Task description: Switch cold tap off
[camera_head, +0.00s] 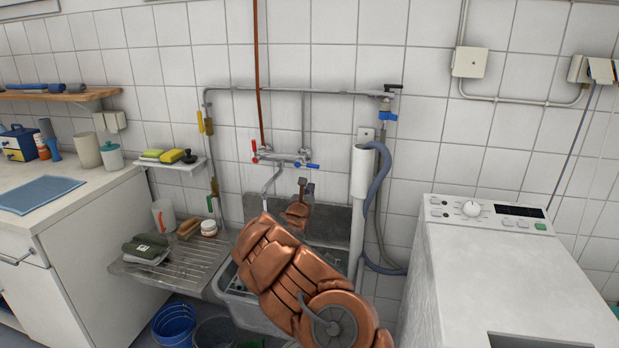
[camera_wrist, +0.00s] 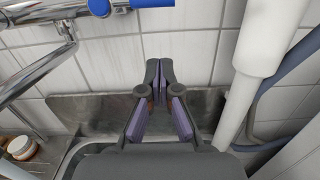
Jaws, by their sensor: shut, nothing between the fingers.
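The cold tap's blue handle (camera_head: 312,166) is at the right end of the chrome wall mixer (camera_head: 283,158). It points right in the head view. In the wrist view, part of the blue handle (camera_wrist: 100,8) is at the top edge, up and left of my fingers, and is cut off by the frame. My gripper (camera_head: 303,184) is just below the blue handle in the head view, apart from it. In the wrist view my gripper (camera_wrist: 158,76) has its fingertips together and empty, in front of the tiles above the sink's back edge. Any water flow cannot be made out.
The red hot handle (camera_head: 254,150) is at the mixer's left end. A white vertical pipe (camera_head: 359,188) and a blue-grey hose (camera_head: 379,168) stand close on the right. The metal sink (camera_head: 239,291) is below my arm. A washing machine (camera_head: 500,265) fills the right.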

